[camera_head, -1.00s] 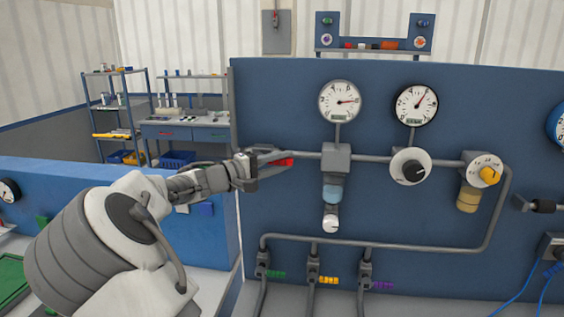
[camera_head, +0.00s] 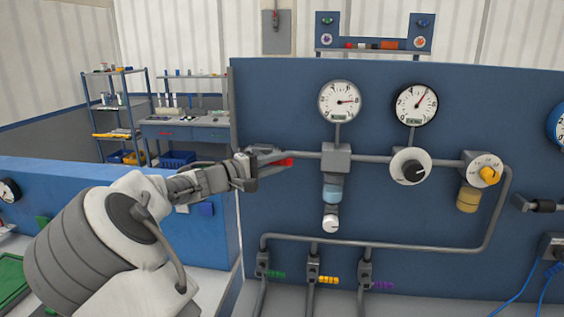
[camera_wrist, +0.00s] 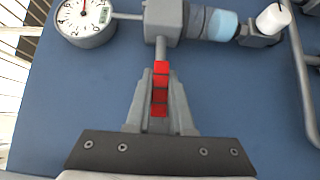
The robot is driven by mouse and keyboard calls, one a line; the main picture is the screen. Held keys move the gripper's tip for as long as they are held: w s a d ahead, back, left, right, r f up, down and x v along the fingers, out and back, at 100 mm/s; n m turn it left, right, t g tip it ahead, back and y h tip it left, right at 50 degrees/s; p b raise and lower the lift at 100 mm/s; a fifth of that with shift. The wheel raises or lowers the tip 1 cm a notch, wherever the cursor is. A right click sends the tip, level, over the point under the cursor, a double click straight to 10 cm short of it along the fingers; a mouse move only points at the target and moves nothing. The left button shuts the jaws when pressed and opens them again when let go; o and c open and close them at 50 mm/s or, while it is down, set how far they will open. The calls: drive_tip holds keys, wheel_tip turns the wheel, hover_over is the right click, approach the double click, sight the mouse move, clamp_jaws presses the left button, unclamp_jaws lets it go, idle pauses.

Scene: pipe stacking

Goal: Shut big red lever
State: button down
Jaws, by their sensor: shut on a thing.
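The big red lever (camera_head: 284,162) sits at the left end of the upper pipe on the blue panel. It also shows in the wrist view (camera_wrist: 160,85), red and in line with the grey pipe above it there. My gripper (camera_head: 268,162) reaches in from the left, and its fingers are shut on the lever. In the wrist view my gripper (camera_wrist: 160,105) has one finger on each side of the red handle. The fingers hide part of the lever and its joint in the head view.
Right of the lever are a grey pipe block (camera_head: 336,157), a blue-bowled filter (camera_head: 332,193) and two gauges (camera_head: 340,101). A lower pipe (camera_head: 390,243) carries small valves with green, yellow and purple handles.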

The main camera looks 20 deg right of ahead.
drive_tip(key=shift+f, duration=0.1)
idle(0.6)
drive_tip(key=w+a+f+m+t+y+b, duration=0.3)
drive_tip(key=a+f+m+t+y+b, duration=0.1)
drive_tip(key=m+y+b, duration=0.5)
drive_tip(key=shift+w+a+f+y+b, duration=0.15)
drive_tip(key=shift+a+f+y+b, duration=0.3)
drive_tip(key=shift+f+y+b, duration=0.8)
drive_tip(key=shift+a+r+y, duration=0.1)
drive_tip(key=shift+r+y, duration=0.35)
drive_tip(key=shift+y, duration=0.1)
drive_tip(key=c, duration=0.8)
unclamp_jaws()
drive_tip(key=v, duration=1.7)
drive_tip(key=shift+s+r, duration=0.1)
drive_tip(key=shift+s, duration=0.15)
